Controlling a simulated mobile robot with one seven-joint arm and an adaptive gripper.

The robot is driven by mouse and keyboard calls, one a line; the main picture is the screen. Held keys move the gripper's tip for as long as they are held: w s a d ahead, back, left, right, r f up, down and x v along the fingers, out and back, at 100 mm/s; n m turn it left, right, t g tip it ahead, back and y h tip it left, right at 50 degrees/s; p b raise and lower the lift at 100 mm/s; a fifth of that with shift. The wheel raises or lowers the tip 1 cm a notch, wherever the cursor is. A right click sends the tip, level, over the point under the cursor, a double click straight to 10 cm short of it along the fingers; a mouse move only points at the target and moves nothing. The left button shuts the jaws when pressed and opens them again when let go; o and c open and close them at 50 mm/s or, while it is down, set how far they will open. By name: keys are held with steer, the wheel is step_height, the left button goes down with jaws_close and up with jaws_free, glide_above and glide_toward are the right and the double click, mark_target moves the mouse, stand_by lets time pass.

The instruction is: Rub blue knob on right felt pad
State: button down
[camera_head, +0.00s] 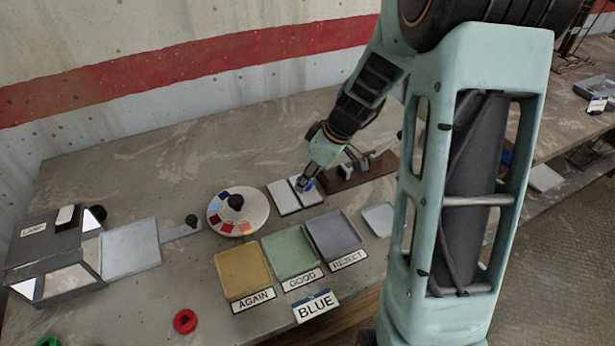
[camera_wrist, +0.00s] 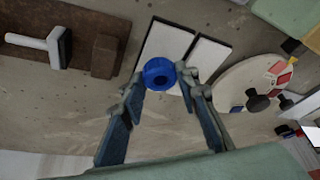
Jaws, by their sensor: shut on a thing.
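My gripper (camera_head: 304,183) is shut on the blue knob (camera_wrist: 159,74), a round ring-like piece with a dark centre. It also shows as a small blue patch in the head view (camera_head: 307,187), partly covered by the fingers. The right felt pad (camera_head: 309,197) is a pale rectangle, shown at left of the pair in the wrist view (camera_wrist: 166,46). The knob is over its far end as seen by the head camera; I cannot tell whether they touch. The left felt pad (camera_head: 283,198) lies beside it, with a thin dark gap between.
A round dial with coloured patches (camera_head: 238,224) is left of the pads. A brown rail base (camera_head: 363,175) is to the right. Yellow (camera_head: 242,271), green (camera_head: 290,251) and grey (camera_head: 334,235) trays stand in front, with a BLUE card (camera_head: 316,307). A red ring (camera_head: 185,321) lies front left.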

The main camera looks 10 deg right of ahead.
mark_target(307, 195)
steer(key=shift+s+f+b, duration=0.1)
steer(key=shift+f+b, duration=0.3)
steer(key=shift+b, duration=0.15)
stand_by(0.7)
